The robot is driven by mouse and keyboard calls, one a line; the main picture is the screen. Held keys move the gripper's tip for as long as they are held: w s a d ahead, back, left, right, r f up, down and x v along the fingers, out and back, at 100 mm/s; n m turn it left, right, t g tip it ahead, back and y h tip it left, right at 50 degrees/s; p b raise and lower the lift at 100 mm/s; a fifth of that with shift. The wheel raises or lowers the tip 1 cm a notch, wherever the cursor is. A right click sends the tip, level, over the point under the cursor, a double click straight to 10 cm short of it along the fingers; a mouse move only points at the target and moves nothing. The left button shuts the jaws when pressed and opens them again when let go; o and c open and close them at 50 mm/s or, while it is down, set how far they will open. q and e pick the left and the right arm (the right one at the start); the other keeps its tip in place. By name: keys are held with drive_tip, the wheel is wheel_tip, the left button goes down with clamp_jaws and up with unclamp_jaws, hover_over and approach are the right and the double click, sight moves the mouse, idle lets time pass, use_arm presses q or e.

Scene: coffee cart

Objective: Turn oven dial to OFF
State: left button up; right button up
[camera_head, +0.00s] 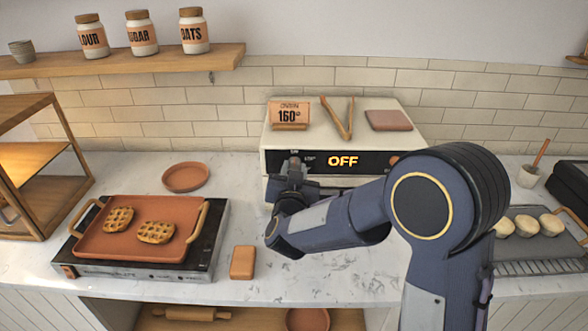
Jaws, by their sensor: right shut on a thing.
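The oven (407,117) is a cream box at the back of the counter. Its dark front panel display (343,161) shows OFF in glowing letters. My right arm reaches in from the lower right. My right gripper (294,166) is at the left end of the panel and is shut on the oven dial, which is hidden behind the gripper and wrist. Part of the panel's small lettering shows just right of the gripper. My left gripper is not in view.
On the oven lie an "OVEN 160°" sign (290,115), wooden tongs (338,120) and a folded cloth (388,120). A terracotta tray (138,217) with two waffle-like pastries is at left. A round plate (186,177) lies behind it. A bun tray (530,248) is at right.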

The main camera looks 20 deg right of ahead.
drive_tip(key=shift+f, duration=0.1)
idle(0.3)
drive_tip(key=o, duration=1)
drive_tip(key=b+v, duration=0.1)
drive_tip(key=v, duration=0.7)
drive_tip(key=shift+w+d, duration=0.1)
